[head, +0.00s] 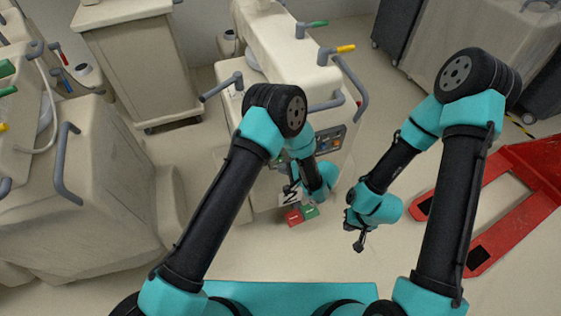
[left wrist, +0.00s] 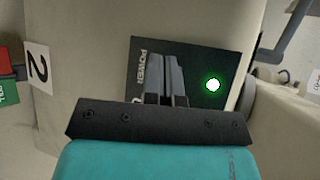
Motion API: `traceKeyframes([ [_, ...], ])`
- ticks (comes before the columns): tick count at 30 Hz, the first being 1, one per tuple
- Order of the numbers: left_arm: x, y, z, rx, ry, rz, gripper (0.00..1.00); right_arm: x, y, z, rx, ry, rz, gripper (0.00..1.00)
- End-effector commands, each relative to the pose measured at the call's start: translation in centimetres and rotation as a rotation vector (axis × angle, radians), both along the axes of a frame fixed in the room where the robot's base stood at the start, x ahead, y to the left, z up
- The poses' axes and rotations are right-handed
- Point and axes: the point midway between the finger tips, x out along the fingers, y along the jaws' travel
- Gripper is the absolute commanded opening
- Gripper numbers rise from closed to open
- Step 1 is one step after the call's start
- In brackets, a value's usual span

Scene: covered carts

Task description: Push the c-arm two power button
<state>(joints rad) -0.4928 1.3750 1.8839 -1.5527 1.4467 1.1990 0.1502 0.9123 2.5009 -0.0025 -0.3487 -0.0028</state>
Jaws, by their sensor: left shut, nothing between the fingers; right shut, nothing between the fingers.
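C-arm two is the beige cart (head: 285,60) in the middle of the head view, with a white tag marked 2 (head: 290,197) low on its front. In the left wrist view the 2 tag (left wrist: 39,68) is at the left. A black panel (left wrist: 200,55) lettered POWER carries a round lit green light (left wrist: 212,85). My left gripper (left wrist: 168,60) is shut and empty, its fingertips in front of the panel, left of the light. I cannot tell whether they touch it. They hide part of the panel. My right gripper (head: 360,242) is shut and empty above the floor.
Another beige cart (head: 100,190) with grey handles stands at the left, and a beige cabinet (head: 140,65) behind it. A red pallet jack (head: 510,200) lies at the right. Red (head: 293,217) and green (head: 311,211) tags are below the 2 tag.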

Motion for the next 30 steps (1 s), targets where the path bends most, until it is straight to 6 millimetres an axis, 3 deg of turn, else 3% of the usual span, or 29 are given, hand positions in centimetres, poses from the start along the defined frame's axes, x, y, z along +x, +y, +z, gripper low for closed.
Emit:
traceKeyframes([
  [30, 0.87, 0.30, 0.01, 0.000, 0.000, -0.001, 0.00, 0.00, 0.00, 0.00, 0.000, 0.000, 0.000, 0.00],
])
